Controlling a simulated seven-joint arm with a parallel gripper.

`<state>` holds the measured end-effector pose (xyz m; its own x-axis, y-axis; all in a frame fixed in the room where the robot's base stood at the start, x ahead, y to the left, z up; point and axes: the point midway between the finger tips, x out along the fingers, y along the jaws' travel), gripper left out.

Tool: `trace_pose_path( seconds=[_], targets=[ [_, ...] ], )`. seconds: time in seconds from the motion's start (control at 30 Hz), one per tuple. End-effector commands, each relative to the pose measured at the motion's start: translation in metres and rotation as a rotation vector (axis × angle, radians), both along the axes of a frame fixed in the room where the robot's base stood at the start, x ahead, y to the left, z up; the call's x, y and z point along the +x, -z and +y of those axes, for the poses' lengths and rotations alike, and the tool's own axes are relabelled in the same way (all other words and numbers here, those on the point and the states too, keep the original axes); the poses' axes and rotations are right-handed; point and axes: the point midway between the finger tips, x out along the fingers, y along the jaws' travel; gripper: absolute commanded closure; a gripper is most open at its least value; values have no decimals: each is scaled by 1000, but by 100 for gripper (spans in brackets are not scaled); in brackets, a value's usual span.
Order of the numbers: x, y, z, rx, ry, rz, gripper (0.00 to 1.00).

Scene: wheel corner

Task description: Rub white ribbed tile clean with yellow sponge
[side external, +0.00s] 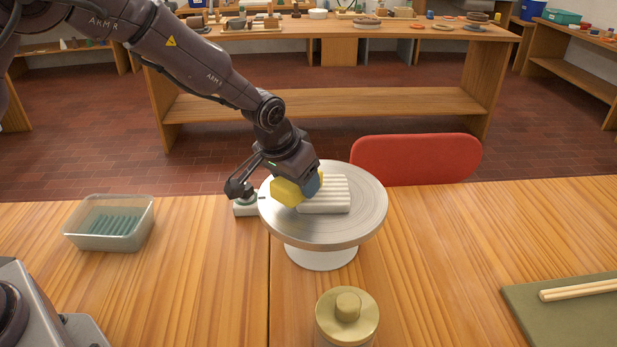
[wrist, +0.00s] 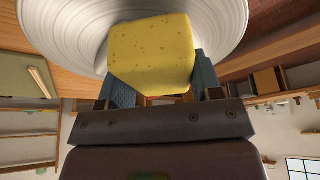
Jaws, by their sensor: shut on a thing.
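My gripper (side external: 307,186) is shut on the yellow sponge (side external: 287,191), low over the left part of a round grey turntable. In the wrist view the sponge (wrist: 152,50) sits between the two blue-grey fingers and fills the space ahead of them. The white ribbed tile (side external: 326,199) lies on the turntable, just right of the sponge, its left end partly hidden by my gripper. I cannot tell whether the sponge touches the tile. The tile is hidden behind the sponge in the wrist view.
The turntable (side external: 364,209) stands on a wooden table (side external: 437,269). A clear tub (side external: 109,222) is at left, a brass-coloured lidded jar (side external: 347,318) in front, and a green board (side external: 570,318) with wooden sticks at right. A red chair back (side external: 416,159) rises behind.

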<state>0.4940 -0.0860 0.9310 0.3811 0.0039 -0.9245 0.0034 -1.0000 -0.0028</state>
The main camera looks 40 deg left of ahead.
Motion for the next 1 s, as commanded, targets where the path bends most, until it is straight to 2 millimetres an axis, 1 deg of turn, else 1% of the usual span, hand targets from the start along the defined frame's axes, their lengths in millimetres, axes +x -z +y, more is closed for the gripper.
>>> trace_pose_path(
  seconds=[0.03, 0.1, 1.0],
  targets=[
    [4, 2, -6, 0, 5, 1, 63],
    [8, 1, -12, 0, 6, 1, 63],
    [62, 2, -73, 0, 4, -1, 63]
  ],
)
